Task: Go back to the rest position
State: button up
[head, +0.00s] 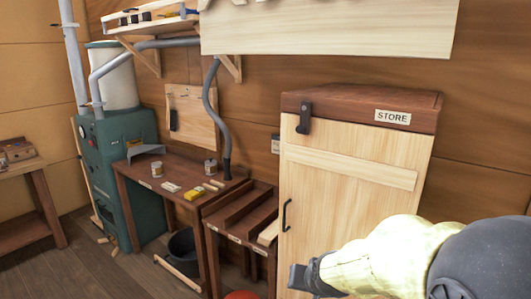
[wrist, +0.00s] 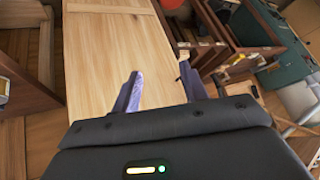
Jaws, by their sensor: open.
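My gripper (head: 300,280) shows at the bottom right of the head view, in front of the lower part of the pale wooden store cabinet (head: 345,200). In the wrist view my gripper (wrist: 162,92) has its two fingers spread apart with nothing between them. The cabinet door (wrist: 115,50) fills the middle left behind the fingers. In the head view the cabinet door is shut, with a dark handle (head: 286,215) on its left side and a dark latch (head: 304,118) at the top.
A workbench (head: 150,172) with tins and small items stands left of the cabinet, beside a slotted wooden rack (head: 240,212). A green machine (head: 115,150) with pipes is further left. A dark bucket (head: 182,250) sits under the bench. Open floor (head: 90,270) lies at the lower left.

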jog(key=s+d+f+n+g, duration=0.1)
jog(key=s+d+f+g, duration=0.1)
jog(key=s, duration=0.4)
jog(key=s+d+f+g+h, duration=0.1)
jog(key=s+d+f+g, duration=0.2)
jog(key=s, duration=0.4)
jog(key=shift+s+d+f+n, duration=0.3)
jog(key=shift+f+n, duration=0.1)
jog(key=shift+f, duration=0.1)
dwell(0.9)
